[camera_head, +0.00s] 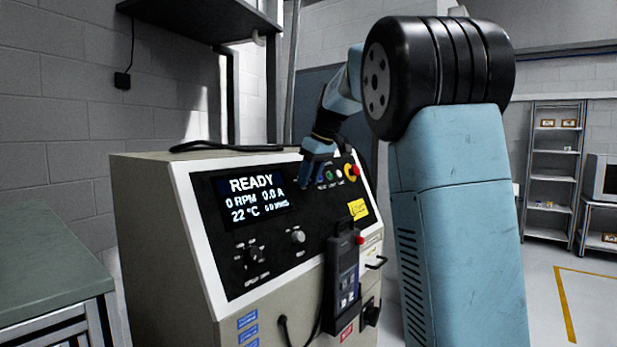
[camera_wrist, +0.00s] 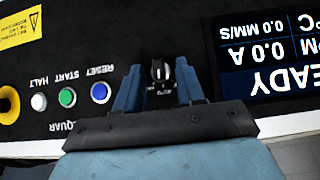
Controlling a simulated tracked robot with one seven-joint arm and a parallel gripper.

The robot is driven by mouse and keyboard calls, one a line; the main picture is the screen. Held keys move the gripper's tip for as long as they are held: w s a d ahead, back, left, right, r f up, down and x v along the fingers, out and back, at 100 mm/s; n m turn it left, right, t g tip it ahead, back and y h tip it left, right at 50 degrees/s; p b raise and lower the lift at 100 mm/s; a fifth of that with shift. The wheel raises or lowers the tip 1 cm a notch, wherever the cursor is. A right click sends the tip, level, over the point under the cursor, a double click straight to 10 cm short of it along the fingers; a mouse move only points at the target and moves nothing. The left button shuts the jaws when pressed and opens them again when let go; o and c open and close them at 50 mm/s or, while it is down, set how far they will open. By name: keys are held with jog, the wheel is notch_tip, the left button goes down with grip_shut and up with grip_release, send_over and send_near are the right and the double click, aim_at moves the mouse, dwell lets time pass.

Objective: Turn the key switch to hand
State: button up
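The key switch (camera_wrist: 160,72) is a small round dark knob with a lighter upright key or bar on the black panel. It lies between the display and the coloured buttons in the wrist view, which shows the panel upside down. My gripper (camera_wrist: 158,66) is open, with one blue finger on each side of the switch. I cannot tell whether the fingers touch it. The label by the switch is mostly hidden. In the head view my gripper (camera_head: 315,178) points down at the upper panel of the machine and hides the switch.
The display (camera_head: 252,198) reads READY, 0 RPM. Blue (camera_wrist: 102,92), green (camera_wrist: 68,97) and white (camera_wrist: 39,101) buttons and a yellow-ringed stop button (camera_wrist: 8,103) sit close beside my gripper. A dark handheld pendant (camera_head: 342,285) hangs lower on the machine's front.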

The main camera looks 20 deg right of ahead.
jog(key=shift+a, duration=0.1)
grip_shut()
dwell(0.7)
jog(key=shift+d+f+m+y, duration=0.1)
jog(key=shift+d+m+y, duration=0.1)
jog(key=shift+m+y, duration=0.1)
jog(key=shift+w+d+f+m+g+y, duration=0.1)
jog(key=shift+d+m+g+y, duration=0.05)
jog(key=shift+m+g+y, duration=0.35)
jog(key=shift+w+d+m+g+y, duration=0.15)
jog(key=shift+m+g+y, duration=0.15)
jog(key=shift+m+y, duration=0.3)
jog(key=shift+d+f+m+g+y, duration=0.1)
jog(key=shift+m+g+y, duration=0.1)
jog(key=shift+m+y, duration=0.5)
jog(key=shift+d+f+m+g+y, duration=0.1)
jog(key=shift+m+g+y, duration=0.1)
jog(key=shift+m+y, duration=0.5)
